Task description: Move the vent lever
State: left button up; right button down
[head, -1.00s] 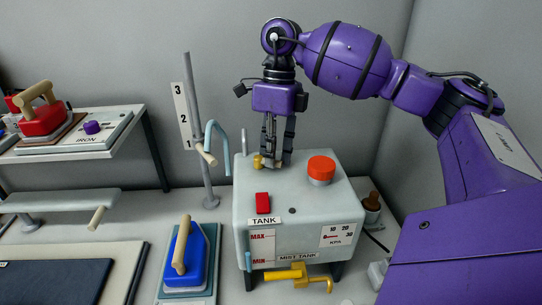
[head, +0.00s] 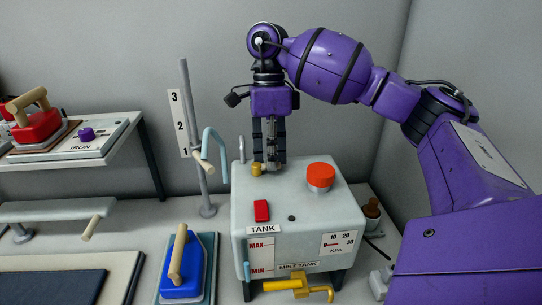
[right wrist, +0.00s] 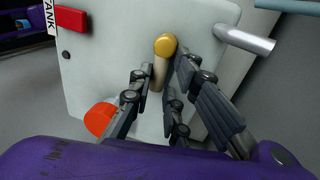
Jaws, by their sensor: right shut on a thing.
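The vent lever (head: 257,169) is a short tan rod with a round brass-yellow knob, on top of the pale mist tank (head: 250,205) near its back left. In the right wrist view the lever's knob (right wrist: 165,45) shows just beyond the fingertips, with the rod running back between the fingers. My right gripper (head: 269,166) reaches down from above, beside the knob. In the right wrist view the gripper (right wrist: 162,70) has its fingers on both sides of the rod and is shut on the lever. The fingers hide part of the rod. My left gripper is not in view.
On the tank top are a large red-orange knob (head: 320,176) and a red block (head: 262,211). A yellow valve (head: 298,285) sticks out below the front. A grey post (head: 195,130) and blue hook (head: 215,150) stand left. A blue iron (head: 183,268) lies at front left.

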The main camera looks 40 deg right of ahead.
jog(key=shift+a, duration=0.1)
jog(key=c, duration=1.7)
grip_release()
jog(key=shift+s+a, duration=0.1)
jog(key=shift+c, duration=0.2)
jog(key=shift+d+r, duration=0.2)
jog(key=shift+r, duration=0.2)
notch_tip(320, 180, up, 11)
jog(key=w, duration=0.2)
jog(key=shift+d, duration=0.45)
